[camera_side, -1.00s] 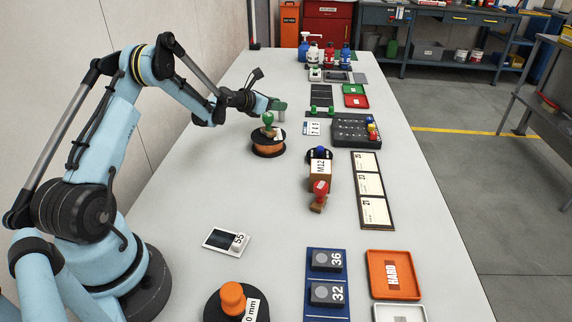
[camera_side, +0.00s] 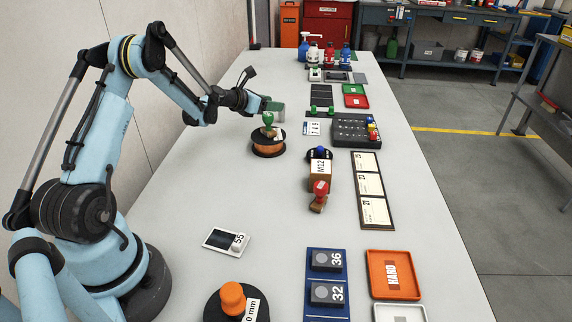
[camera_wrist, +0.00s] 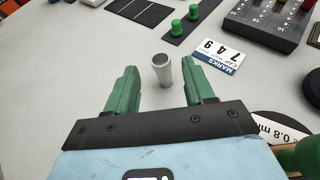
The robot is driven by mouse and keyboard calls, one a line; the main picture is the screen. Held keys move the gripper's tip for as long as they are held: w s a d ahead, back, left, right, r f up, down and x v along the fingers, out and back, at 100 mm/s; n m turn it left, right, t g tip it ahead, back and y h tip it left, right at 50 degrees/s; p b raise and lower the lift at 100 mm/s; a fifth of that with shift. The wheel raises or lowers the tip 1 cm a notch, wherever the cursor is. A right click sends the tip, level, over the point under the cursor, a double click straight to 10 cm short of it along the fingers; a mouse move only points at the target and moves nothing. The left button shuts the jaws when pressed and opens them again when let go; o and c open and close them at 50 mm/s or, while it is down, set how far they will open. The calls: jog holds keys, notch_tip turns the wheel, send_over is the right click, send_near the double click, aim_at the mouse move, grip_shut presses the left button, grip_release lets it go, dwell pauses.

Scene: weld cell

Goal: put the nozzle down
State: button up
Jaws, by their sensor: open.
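The nozzle (camera_wrist: 162,72) is a small grey metal cylinder with a dark top end. In the wrist view it appears to stand upright on the pale table. My gripper (camera_wrist: 160,68) has its two green fingers spread, one on each side of the nozzle, with a visible gap on both sides. In the side view my gripper (camera_side: 273,108) is low over the table, just behind the copper spool. I cannot make out the nozzle in that view.
The copper spool (camera_side: 268,145) with its green knob is close to my gripper. Bare table lies left of the nozzle in the wrist view.

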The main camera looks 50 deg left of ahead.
jog(key=v, duration=0.9)
jog(key=shift+s, duration=0.2)
jog(key=shift+r, duration=0.1)
jog(key=d+r+m, duration=0.1)
jog(key=d+m, duration=0.1)
jog(key=d, duration=0.1)
jog(key=d+r+m+h, duration=0.1)
jog(key=d+r+m, duration=0.1)
jog(key=d, duration=0.1)
jog(key=d+r+m+g, duration=0.1)
jog(key=d+m, duration=0.1)
jog(key=d, duration=0.1)
jog(key=shift+r+h, duration=0.15)
jog(key=shift+h, duration=0.15)
jog(key=s+d+r+m+g, duration=0.2)
jog(key=s+d+m+g, duration=0.15)
jog(key=d+m, duration=0.75)
jog(key=s+d+m+g+y, duration=0.1)
jog(key=s+d+m, duration=0.8)
jog(key=m, duration=1)
jog(key=shift+s+d+f+g+y, duration=0.35)
jog(key=shift+s+f+g, duration=0.2)
jog(key=shift+s, duration=1.75)
